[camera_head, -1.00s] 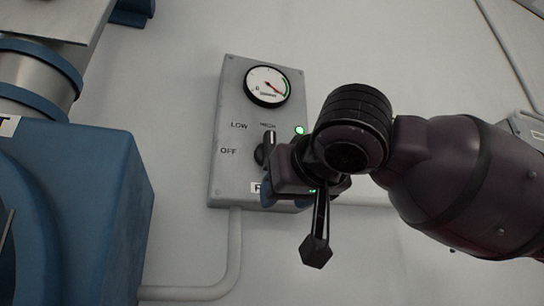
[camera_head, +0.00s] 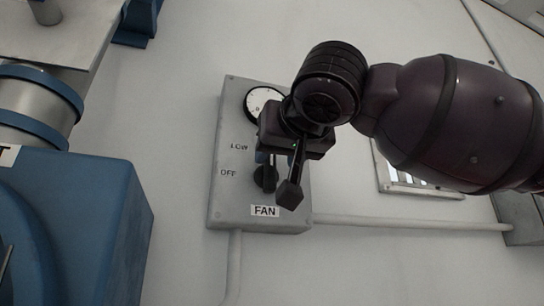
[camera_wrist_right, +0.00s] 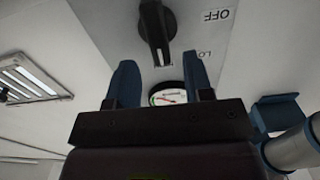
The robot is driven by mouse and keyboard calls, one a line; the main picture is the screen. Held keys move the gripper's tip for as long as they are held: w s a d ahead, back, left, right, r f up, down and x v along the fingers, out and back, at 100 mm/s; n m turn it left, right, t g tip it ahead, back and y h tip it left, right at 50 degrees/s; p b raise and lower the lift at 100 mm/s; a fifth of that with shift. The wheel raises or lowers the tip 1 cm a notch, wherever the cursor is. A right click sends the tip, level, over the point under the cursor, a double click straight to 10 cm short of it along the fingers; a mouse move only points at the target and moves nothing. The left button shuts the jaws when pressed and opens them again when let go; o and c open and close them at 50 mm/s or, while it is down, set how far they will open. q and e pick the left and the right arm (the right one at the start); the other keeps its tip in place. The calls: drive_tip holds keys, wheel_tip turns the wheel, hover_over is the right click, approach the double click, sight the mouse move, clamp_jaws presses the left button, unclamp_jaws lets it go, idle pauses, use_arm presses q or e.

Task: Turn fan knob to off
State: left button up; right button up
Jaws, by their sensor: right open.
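The black fan knob (camera_head: 265,178) is on the grey control box (camera_head: 226,200), above the FAN label (camera_head: 265,211). In the right wrist view, the knob (camera_wrist_right: 157,30) appears upside down, its pale-marked end pointing down toward the gauge, away from the OFF lettering (camera_wrist_right: 216,15). My right gripper (camera_head: 277,176) is in front of the box, covering the HIGH lettering and part of the knob. Its blue fingers (camera_wrist_right: 160,70) are open, with the knob just beyond and between the tips. No contact shows. My left gripper is not in view.
The gauge (camera_head: 259,104) at the top of the box is partly covered by my right gripper. A blue engine trainer (camera_head: 100,200) stands to the left. A pipe (camera_head: 410,223) runs along the wall to the right. The wall below the box is mostly clear.

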sight(272, 162)
drive_tip(key=x, duration=0.3)
drive_tip(key=shift+w+a, duration=0.1)
drive_tip(key=shift+w, duration=0.15)
drive_tip(key=shift+c, duration=0.2)
